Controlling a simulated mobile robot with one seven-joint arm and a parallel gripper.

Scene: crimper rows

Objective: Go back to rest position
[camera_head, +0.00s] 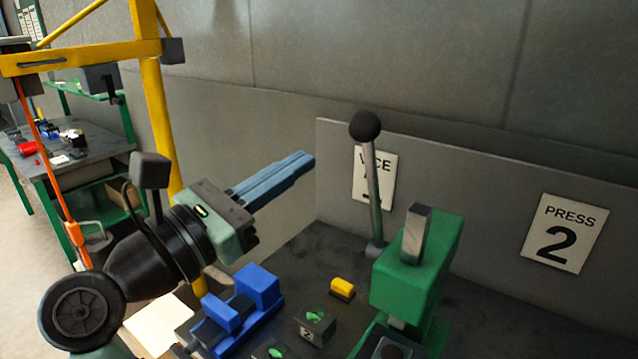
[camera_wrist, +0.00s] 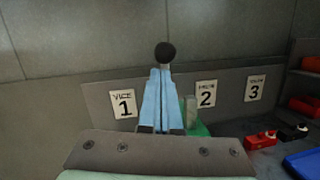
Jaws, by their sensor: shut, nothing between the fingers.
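My gripper (camera_head: 298,163) is raised above the bench at the left of the head view, with its blue fingers pointing right towards the back panel. The fingers lie together and hold nothing. In the wrist view my gripper (camera_wrist: 161,74) points at the panel, with its fingertips overlapping the black lever knob (camera_wrist: 165,52) in the picture. I cannot tell the gap between them from that view. In the head view the fingertips are left of the lever (camera_head: 374,195) and apart from it in the picture.
A green press (camera_head: 415,275) with the lever stands at the right. A blue vice (camera_head: 240,312), a yellow block (camera_head: 342,288) and a small dark box with a green part (camera_head: 315,325) are on the bench. A yellow post (camera_head: 160,120) rises behind my arm. Signs for vice 1 (camera_wrist: 123,103) and press 2 (camera_head: 565,233) hang on the panel.

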